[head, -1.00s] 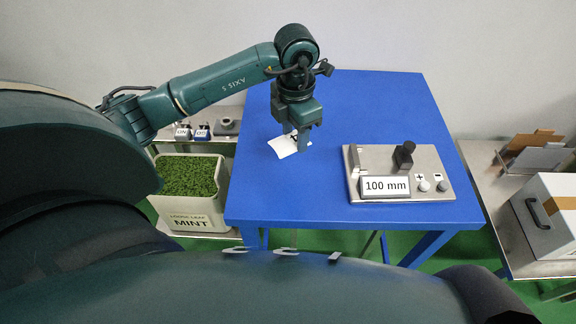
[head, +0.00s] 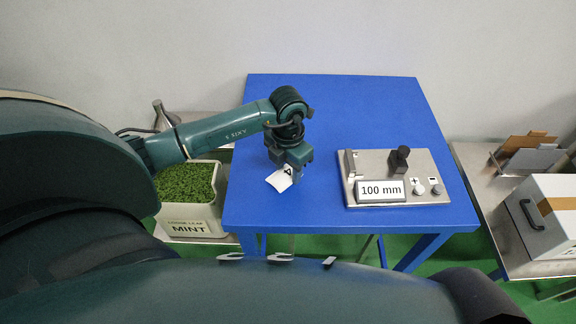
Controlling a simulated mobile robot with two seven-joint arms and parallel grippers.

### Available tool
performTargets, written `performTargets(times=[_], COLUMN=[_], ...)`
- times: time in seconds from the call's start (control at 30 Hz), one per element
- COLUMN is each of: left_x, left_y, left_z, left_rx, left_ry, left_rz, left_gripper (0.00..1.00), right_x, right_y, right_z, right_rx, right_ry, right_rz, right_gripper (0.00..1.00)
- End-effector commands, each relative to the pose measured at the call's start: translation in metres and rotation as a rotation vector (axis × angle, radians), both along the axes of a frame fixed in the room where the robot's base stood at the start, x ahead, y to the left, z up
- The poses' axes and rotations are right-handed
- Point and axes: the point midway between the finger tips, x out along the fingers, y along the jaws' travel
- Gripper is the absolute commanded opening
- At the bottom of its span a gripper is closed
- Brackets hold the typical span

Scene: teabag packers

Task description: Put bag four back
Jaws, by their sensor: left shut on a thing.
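Bag four (head: 278,180) is a small white packet with a dark mark on its face, partly hidden behind my left gripper. My left gripper (head: 295,176) points down over the left part of the blue table (head: 350,110) and is shut on the bag. I cannot tell whether the bag touches the table top. My right gripper is not in view.
A metal device (head: 398,172) with a "100 mm" display, a black knob and buttons stands on the table's right part. A mint tub (head: 193,226) is at lower left. A grey-white case (head: 545,215) and a rack with boards (head: 528,152) are at right. The table's back is clear.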

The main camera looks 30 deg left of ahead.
Motion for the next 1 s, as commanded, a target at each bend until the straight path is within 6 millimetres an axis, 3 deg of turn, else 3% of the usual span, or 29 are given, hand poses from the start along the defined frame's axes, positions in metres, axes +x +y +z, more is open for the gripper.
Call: performTargets(times=[0.27, 0.3, 0.53, 0.8, 1.0], left_x=[0.000, 0.000, 0.000, 0.000, 0.002], left_y=[0.000, 0.000, 0.000, 0.000, 0.000], left_z=[-0.004, -0.003, -0.002, -0.001, 0.020], left_rx=[0.001, 0.001, 0.000, 0.000, 0.000], left_ry=[-0.001, -0.001, -0.001, -0.001, -0.006], left_rz=[-0.001, -0.001, -0.001, -0.001, -0.003], left_gripper=[0.20, 0.45, 0.64, 0.66, 0.66], right_x=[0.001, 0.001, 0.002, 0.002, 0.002], right_y=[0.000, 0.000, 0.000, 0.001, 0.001], right_z=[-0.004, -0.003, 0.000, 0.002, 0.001], right_rx=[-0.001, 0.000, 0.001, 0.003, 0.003], right_ry=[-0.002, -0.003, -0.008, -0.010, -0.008], right_rz=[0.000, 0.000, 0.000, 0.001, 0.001], right_gripper=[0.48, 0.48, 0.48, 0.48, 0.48])
